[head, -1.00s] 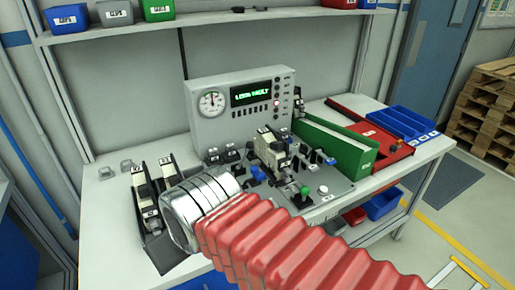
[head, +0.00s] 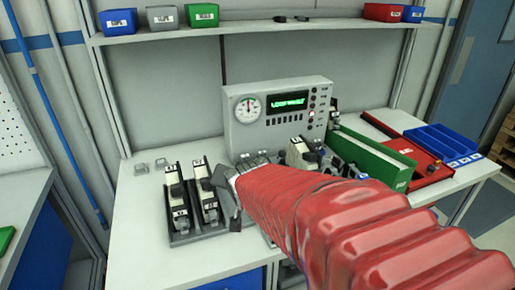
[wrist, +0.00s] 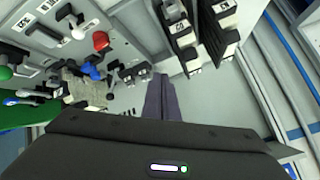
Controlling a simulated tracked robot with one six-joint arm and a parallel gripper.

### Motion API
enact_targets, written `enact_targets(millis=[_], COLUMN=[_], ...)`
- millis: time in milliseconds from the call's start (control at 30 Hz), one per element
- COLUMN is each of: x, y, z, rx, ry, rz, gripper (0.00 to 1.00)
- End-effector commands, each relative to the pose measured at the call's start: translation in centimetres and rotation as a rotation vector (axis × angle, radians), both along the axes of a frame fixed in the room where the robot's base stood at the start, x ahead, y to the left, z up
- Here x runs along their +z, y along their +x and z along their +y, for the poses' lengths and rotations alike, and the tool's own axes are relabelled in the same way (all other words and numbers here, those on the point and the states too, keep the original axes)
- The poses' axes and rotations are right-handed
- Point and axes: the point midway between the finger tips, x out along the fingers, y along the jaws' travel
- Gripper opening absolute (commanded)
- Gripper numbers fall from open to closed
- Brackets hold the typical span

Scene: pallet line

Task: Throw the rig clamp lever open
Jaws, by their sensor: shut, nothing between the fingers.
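The rig (head: 285,100) stands on the bench with a round gauge and a lit green display. My red-sleeved arm hides most of its front deck in the head view. The wrist view shows the deck (wrist: 45,15) at upper left, with a red knob (wrist: 100,41), a blue knob (wrist: 92,72) and a white-tipped lever (wrist: 80,32). I cannot tell which of these is the clamp lever. My gripper (head: 228,188) is over the bench between the rig and the module rack. In the wrist view its fingers (wrist: 164,98) are shut, empty and apart from the knobs.
A rack with two upright modules (head: 176,205) stands close left of my gripper. Small bins (head: 162,17) line the shelf above. The bench's left front is clear.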

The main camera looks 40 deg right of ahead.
Motion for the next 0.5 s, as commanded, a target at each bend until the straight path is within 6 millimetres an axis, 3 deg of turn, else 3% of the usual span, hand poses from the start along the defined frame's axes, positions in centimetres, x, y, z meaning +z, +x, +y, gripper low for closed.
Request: enact_targets(millis=[233, 500], x=[-1.8, -4.1], y=[3.2, 4.7], z=[-7.3, -14.4], rx=[-0.220, -0.400], ry=[0.143, 0.345], rz=[-0.206, -0.453], gripper=[0.00, 0.00])
